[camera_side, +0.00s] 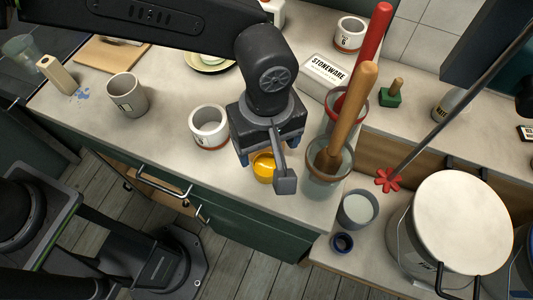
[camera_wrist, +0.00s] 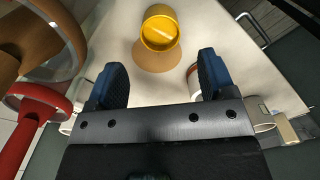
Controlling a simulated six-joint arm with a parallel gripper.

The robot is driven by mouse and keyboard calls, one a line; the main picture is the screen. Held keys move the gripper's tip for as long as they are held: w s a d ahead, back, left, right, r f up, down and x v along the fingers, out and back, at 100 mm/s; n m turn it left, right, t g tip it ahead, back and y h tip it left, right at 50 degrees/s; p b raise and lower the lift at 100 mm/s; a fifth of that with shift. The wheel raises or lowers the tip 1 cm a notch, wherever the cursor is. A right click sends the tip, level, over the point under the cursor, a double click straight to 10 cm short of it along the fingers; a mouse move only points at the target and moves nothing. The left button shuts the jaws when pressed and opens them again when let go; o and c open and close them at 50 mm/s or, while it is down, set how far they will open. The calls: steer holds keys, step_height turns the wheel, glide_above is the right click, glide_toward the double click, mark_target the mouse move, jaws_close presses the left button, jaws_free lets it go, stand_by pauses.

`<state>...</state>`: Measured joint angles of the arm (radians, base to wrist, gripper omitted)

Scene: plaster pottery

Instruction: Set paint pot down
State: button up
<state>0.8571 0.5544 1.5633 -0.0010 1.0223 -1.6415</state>
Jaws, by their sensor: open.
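The paint pot, a small yellow pot (camera_side: 264,168), stands upright on the pale worktop near its front edge. In the side view my gripper (camera_side: 270,149) is above it and hides part of it. In the wrist view the yellow pot (camera_wrist: 159,28) is ahead of the fingertips, with a round tan patch (camera_wrist: 154,60) against its near side; I cannot tell whether this is a mat. My gripper (camera_wrist: 161,78) is open, with its blue-padded fingers apart and nothing between them.
A glass jar (camera_side: 329,181) holding a wooden-handled tool stands close right of my gripper, with a red-handled tool behind. A white pot with a red base (camera_side: 209,128) stands to the left, and a grey mug (camera_side: 127,97) farther left. A STONEWARE box (camera_side: 324,77) lies behind.

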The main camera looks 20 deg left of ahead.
steer(key=shift+r, duration=2.25)
steer(key=w+a+r+m+t, duration=0.1)
steer(key=a+r, duration=0.2)
steer(key=a, duration=0.3)
steer(key=a+r+m+t+h, duration=0.1)
steer(key=a+r+m, duration=0.15)
steer(key=a, duration=0.45)
steer(key=w+a+r, duration=0.1)
steer(key=a+r, duration=0.3)
steer(key=a, duration=0.2)
steer(key=s+a+m+t, duration=0.1)
steer(key=s+a, duration=0.3)
steer(key=a, duration=0.4)
steer(key=s+a+f+m+t+y, duration=0.1)
steer(key=s+a+m+t, duration=0.1)
steer(key=s+a+m, duration=0.2)
steer(key=shift+s+a+t, duration=0.3)
steer(key=shift+s+a, duration=0.45)
steer(key=shift+a, duration=1.1)
steer(key=shift+m, duration=0.25)
